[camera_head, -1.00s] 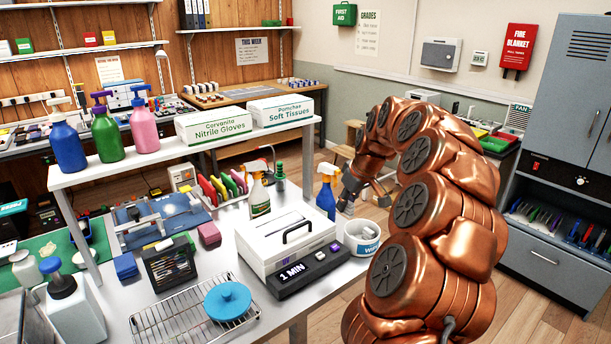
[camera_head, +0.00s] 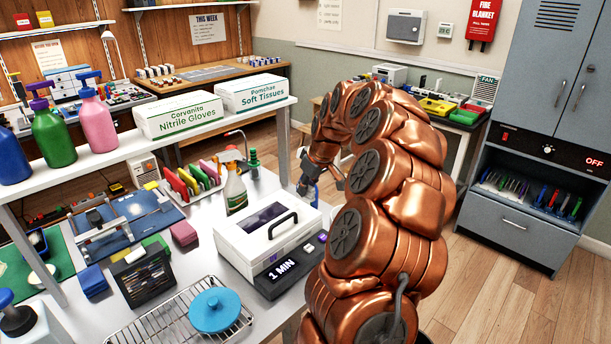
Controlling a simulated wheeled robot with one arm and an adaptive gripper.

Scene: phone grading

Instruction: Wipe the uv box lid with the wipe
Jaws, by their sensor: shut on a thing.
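The UV box (camera_head: 250,235) is a white box on the metal table, with a dark window and a black handle on its shut lid (camera_head: 238,228). Its front panel reads 1 MIN. My gripper (camera_head: 312,188) is beyond the box's back right side, above the table and apart from the lid. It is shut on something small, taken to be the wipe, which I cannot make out. The wipes tub is hidden behind my arm.
A spray bottle (camera_head: 235,190) stands behind the box. A wire rack (camera_head: 160,322) with a blue round lid (camera_head: 214,310) lies in front. A black slotted holder (camera_head: 143,277) is at left. A shelf (camera_head: 185,150) with boxes and pump bottles runs behind.

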